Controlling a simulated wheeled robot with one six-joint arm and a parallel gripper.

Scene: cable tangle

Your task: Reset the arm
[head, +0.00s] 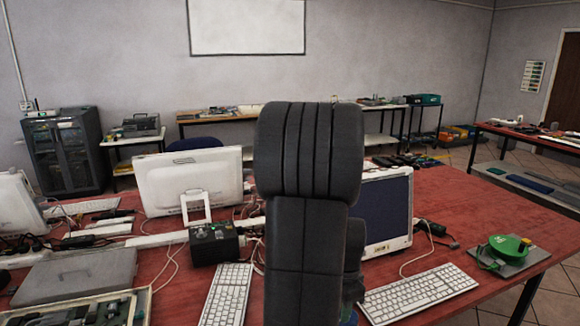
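My arm stands upright in the middle of the head view, with dark grey links in front of the red table (510,225). It hides part of the table between the two monitors. My gripper does not show in this view, so its fingers and anything between them cannot be seen.
On the table are a white monitor (190,182), another monitor with a dark screen (388,212), two keyboards (420,293) (226,296), a black box (213,243), a grey case (78,278), a green device (507,248) and loose cables. The table's right part is fairly clear.

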